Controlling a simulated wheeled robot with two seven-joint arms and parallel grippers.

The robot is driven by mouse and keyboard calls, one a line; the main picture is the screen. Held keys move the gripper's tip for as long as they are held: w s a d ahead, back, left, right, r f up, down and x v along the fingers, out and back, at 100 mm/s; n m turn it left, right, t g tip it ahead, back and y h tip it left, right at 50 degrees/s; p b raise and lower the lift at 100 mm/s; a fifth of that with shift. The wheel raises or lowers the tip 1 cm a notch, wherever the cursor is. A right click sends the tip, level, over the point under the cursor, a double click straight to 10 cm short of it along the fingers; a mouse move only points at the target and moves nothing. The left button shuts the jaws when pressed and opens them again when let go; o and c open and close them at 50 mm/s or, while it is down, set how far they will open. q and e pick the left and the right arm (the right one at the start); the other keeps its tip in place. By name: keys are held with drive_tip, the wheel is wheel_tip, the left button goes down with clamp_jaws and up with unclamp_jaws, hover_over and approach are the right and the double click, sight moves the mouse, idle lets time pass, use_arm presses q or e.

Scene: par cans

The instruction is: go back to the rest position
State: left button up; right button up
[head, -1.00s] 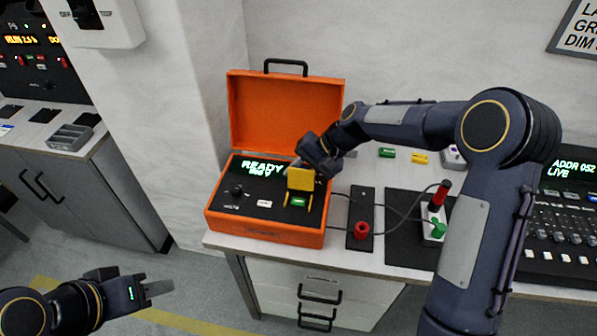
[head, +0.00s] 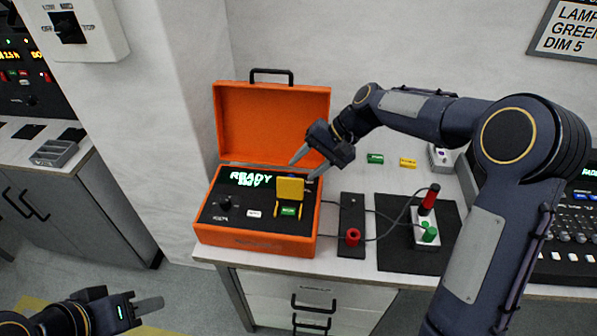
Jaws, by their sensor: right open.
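My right gripper (head: 301,169) is open and empty, with its two fingers apart above the back right part of the orange tester case (head: 275,125). Its fingertips are just behind the raised yellow cover (head: 290,189). From this view I cannot tell whether they touch the case. The green button (head: 289,211) below the cover shows. The case's display (head: 251,179) reads READY with a second line below it. My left gripper (head: 150,304) is low at the bottom left, over the floor, away from the table.
A black plate with a red socket (head: 352,237) is right of the case. Cables run to a box with red and green plugs (head: 428,230). Green (head: 375,158) and yellow (head: 408,163) blocks lie behind. A lighting desk (head: 577,225) stands at the right. Floor space lies left of the table.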

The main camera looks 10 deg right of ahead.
drive_tip(key=shift+d+r, duration=0.1)
idle(0.4)
drive_tip(key=s+d+r+n+t+h, duration=0.1)
drive_tip(key=s+d+r+t+h, duration=0.2)
drive_tip(key=s, duration=0.7)
drive_tip(key=s+d+r+n, duration=0.1)
drive_tip(key=s+d+r, duration=0.3)
drive_tip(key=s, duration=0.6)
drive_tip(key=s+d+f+t+h, duration=0.1)
drive_tip(key=s+f, duration=0.3)
drive_tip(key=s, duration=0.5)
drive_tip(key=shift+d+f+n+t, duration=0.2)
drive_tip(key=shift+f+n+t, duration=0.1)
drive_tip(key=shift+f, duration=0.1)
